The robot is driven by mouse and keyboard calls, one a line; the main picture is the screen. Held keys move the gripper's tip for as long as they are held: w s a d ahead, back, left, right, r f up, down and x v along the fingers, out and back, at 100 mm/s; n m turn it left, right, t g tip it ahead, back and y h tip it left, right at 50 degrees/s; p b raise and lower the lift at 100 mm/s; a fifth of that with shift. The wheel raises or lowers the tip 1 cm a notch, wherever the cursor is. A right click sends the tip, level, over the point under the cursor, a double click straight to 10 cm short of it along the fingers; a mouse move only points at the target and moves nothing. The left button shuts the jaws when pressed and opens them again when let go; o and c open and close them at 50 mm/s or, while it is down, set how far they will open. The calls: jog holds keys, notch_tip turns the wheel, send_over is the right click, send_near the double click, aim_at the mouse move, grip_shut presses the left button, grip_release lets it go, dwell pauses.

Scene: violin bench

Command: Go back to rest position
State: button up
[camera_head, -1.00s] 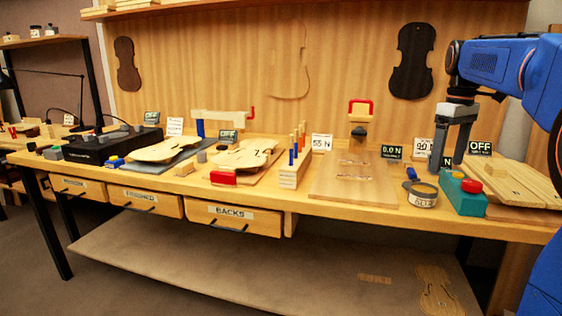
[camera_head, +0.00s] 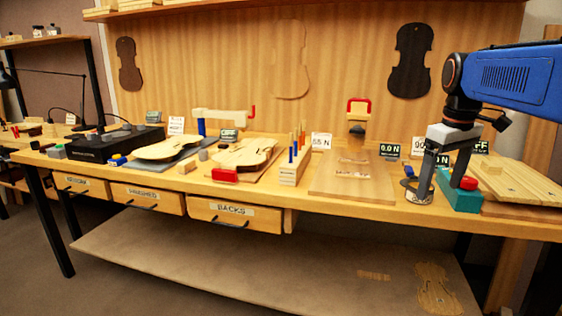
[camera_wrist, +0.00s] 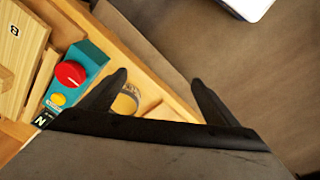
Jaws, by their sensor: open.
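My gripper (camera_head: 442,178) is open and empty at the right side of the bench. In the head view its fingers overlap the tape roll (camera_head: 417,197) and the teal box with a red button (camera_head: 463,192). In the wrist view the two open fingers (camera_wrist: 160,85) point over the bench's front edge, with nothing between them but part of the tape roll (camera_wrist: 126,101) behind the left finger. The teal box (camera_wrist: 84,68) lies left of the fingers there, apart from them.
Pale wooden boards (camera_head: 515,182) lie at the bench's right end. Violin plates (camera_head: 245,155), a peg block (camera_head: 292,172) and a flat board (camera_head: 350,185) stand to the left. Three drawers hang below the top. The floor in front is clear.

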jog(key=s+a+f+m+t, duration=0.1)
jog(key=s+a+f, duration=0.3)
jog(key=s+f, duration=0.6)
jog(key=s+a+f+m+t, duration=0.2)
jog(key=s+a+f, duration=0.3)
jog(key=s+f, duration=0.5)
jog(key=shift+s+a+f+m, duration=0.25)
jog(key=shift+s+m, duration=0.35)
jog(key=shift+s, duration=0.5)
